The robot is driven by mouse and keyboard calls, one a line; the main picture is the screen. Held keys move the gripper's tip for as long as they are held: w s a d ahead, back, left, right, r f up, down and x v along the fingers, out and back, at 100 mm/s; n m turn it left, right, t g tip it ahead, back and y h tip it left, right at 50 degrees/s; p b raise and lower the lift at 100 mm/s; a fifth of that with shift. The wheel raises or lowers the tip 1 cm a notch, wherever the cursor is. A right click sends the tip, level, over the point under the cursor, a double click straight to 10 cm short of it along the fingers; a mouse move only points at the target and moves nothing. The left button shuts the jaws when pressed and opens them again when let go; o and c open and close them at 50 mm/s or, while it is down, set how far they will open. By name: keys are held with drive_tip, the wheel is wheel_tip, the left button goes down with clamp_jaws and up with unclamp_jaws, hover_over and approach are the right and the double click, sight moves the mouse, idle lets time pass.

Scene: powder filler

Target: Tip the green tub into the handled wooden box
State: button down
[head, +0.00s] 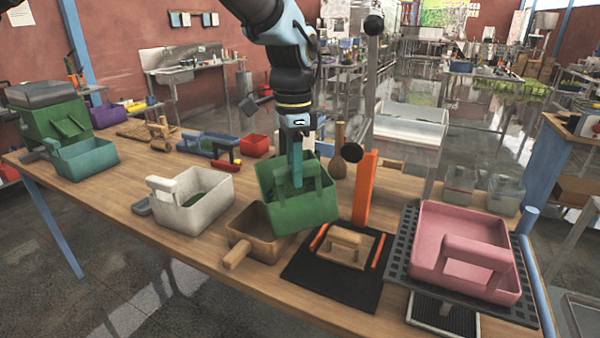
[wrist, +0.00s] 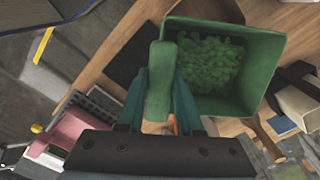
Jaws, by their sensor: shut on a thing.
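My gripper (head: 296,165) is shut on the handle of the green tub (head: 292,209) and holds it above the table. In the wrist view my gripper (wrist: 161,88) closes on the green handle, and the green tub (wrist: 268,62) shows green pieces (wrist: 208,62) inside. In the head view the tub looks a little tilted. The handled wooden box (head: 247,241) stands on the table below and to the left of the tub, its handle (head: 238,254) pointing to the front left. The tub hides part of the box, and I cannot see the box's inside fully.
A black mat (head: 325,283) with a wooden block (head: 346,246) lies right. A pink tub (head: 462,240) sits on a dark grate. An orange post (head: 366,190) rises behind the mat.

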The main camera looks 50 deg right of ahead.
drive_tip(key=shift+w+a+r+g+h+b, duration=0.15)
drive_tip(key=shift+w+a+g+h+b, duration=0.3)
drive_tip(key=shift+b, duration=0.9)
drive_tip(key=shift+w+a+r+g+h+b, duration=0.15)
drive_tip(key=shift+a+h+b, duration=0.4)
drive_tip(key=shift+b, duration=0.85)
drive_tip(key=shift+w+a+r+g+h+b, duration=0.1)
drive_tip(key=shift+w+a+g+h+b, duration=0.25)
drive_tip(key=shift+h+b, duration=0.7)
drive_tip(key=w+a+f+g+h+b, duration=0.1)
drive_tip(key=a+f+h+b, duration=0.1)
drive_tip(key=b, duration=0.7)
drive_tip(key=w+a+f+g+h+b, duration=0.1)
drive_tip(key=a+f+g+h+b, duration=0.1)
drive_tip(key=b, duration=0.7)
drive_tip(key=w+a+f+g+h+b, duration=0.2)
drive_tip(key=h+b, duration=0.1)
drive_tip(key=b, duration=0.6)
drive_tip(key=shift+a+f+b, duration=0.1)
drive_tip(key=shift+b, duration=0.3)
drive_tip(key=g+b, duration=0.1)
approach(281, 169)
drive_tip(key=shift+f, duration=1.2)
drive_tip(key=shift+s+h, duration=0.3)
drive_tip(key=shift+h, duration=0.15)
